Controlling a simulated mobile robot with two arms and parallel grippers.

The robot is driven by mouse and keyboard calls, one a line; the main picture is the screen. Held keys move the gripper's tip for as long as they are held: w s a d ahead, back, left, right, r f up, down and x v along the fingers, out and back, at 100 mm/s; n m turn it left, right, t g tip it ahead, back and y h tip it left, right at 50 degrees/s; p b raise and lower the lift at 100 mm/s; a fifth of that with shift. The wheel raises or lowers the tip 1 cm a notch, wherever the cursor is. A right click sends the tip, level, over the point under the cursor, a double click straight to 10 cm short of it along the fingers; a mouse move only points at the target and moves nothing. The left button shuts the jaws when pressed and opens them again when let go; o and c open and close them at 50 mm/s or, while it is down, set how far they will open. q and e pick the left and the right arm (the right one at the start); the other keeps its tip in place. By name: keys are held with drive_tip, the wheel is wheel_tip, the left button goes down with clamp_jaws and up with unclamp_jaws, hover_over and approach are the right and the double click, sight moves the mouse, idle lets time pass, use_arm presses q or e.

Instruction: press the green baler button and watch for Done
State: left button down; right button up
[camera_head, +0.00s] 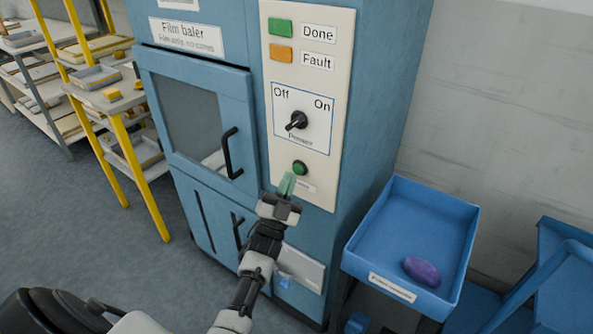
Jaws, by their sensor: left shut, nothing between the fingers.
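The blue film baler (375,70) stands in front of me with a cream control panel (338,100). The round green button (300,167) sits low on the panel, under the power knob (297,121). My left gripper (287,184) is shut and empty, its greenish fingertips just below and left of the button. I cannot tell whether they touch the panel. The green Done lamp (280,27) is at the panel's top; I cannot tell if it is lit. The orange Fault lamp (280,54) is below it. My right gripper is not in view.
The baler's glazed door (199,110) with a black handle (231,153) is shut. A blue tray (410,225) at right holds a purple lump (421,271). Yellow-framed shelving (130,158) stands at left. The grey floor between is clear.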

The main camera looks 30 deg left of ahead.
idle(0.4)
use_arm(q)
drive_tip(key=shift+w+b, duration=0.35)
drive_tip(key=shift+w, duration=0.1)
